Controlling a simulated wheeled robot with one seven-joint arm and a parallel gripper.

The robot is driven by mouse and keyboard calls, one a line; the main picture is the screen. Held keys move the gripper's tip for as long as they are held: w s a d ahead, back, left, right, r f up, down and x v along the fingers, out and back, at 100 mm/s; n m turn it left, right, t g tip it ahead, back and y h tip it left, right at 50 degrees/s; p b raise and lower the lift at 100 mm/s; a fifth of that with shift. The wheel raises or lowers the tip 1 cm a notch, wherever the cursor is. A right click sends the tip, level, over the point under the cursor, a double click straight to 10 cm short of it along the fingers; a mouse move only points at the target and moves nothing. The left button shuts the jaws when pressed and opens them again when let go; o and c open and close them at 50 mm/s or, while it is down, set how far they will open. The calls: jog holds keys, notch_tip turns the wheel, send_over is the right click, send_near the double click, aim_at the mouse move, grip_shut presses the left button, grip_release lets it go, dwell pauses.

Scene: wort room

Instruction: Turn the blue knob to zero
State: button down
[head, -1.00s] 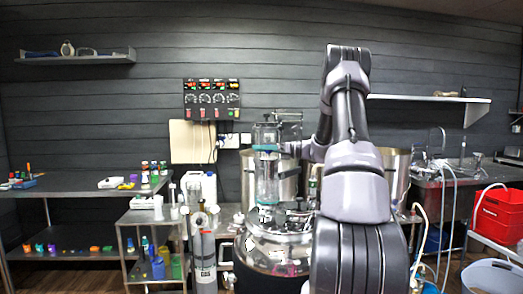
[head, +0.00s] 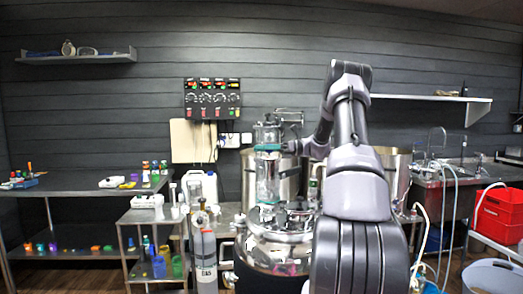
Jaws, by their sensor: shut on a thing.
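A blue-teal piece (head: 267,147) sits at the top of a clear glass cylinder (head: 267,180) on the steel vessel, near the middle of the head view. I take it for the blue knob; its markings are too small to read. My arm reaches in from the lower right, and my gripper (head: 284,147) is at the right side of the teal piece. It is shut on it as far as I can see; the fingers are small and partly hidden by my wrist.
The steel vessel (head: 270,255) stands below, with large steel pots behind it. A gauge panel (head: 212,98) hangs on the wall. A grey gas cylinder (head: 205,260) and a side table with blue and green containers (head: 159,266) stand left. Red crates (head: 495,212) are at the right.

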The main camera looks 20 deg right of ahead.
jog(key=c, duration=0.7)
grip_release()
jog(key=shift+d, duration=0.1)
jog(key=v, duration=1)
jog(key=shift+s+d, duration=0.15)
jog(key=shift+d, duration=0.15)
